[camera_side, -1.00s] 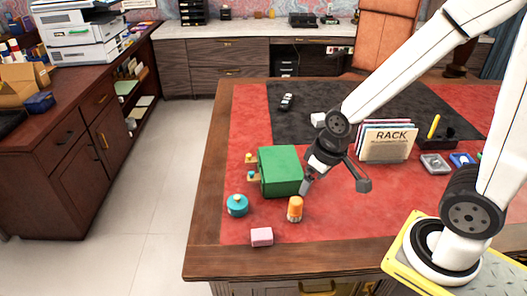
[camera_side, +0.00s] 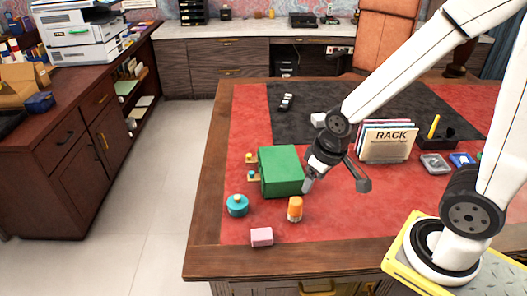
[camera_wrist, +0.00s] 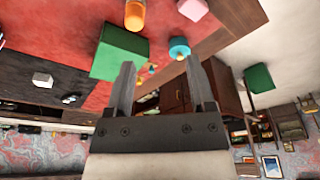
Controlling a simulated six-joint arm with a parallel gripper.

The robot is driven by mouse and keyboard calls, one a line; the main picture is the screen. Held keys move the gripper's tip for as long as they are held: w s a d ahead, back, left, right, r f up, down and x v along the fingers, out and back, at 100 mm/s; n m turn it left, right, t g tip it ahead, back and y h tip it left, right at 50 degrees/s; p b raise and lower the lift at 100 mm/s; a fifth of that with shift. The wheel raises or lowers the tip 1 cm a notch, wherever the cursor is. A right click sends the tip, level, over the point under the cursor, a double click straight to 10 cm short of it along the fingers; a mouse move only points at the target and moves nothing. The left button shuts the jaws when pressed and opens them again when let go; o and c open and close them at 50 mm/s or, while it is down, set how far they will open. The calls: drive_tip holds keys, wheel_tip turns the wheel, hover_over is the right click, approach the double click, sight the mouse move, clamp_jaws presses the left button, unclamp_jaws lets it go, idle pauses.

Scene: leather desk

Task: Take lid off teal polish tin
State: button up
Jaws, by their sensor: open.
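The teal polish tin (camera_side: 237,208) stands on the red desk top near its left edge, with a small tan knob (camera_side: 237,198) on its lid. The lid looks seated on the tin. The tin also shows in the wrist view (camera_wrist: 179,50), just beyond and between the fingers. My gripper (camera_side: 337,184) is open and empty, to the right of the green box and above the desk, apart from the tin. In the wrist view my gripper's two fingers (camera_wrist: 160,70) are spread wide.
A green box (camera_side: 282,172) stands between my gripper and the tin, with small pegs at its left. An orange bottle (camera_side: 295,209) and a pink block (camera_side: 262,237) are in front. A book rack (camera_side: 388,145) is at right.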

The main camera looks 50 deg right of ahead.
drive_tip(key=m+g, duration=0.3)
drive_tip(key=m, duration=1.4)
hover_over(237, 197)
wheel_tip(237, 197, down, 11)
drive_tip(key=shift+s+r, duration=0.1)
drive_tip(key=shift+r, duration=0.05)
drive_tip(key=shift+f, duration=1.35)
drive_tip(key=shift+f, duration=2.6)
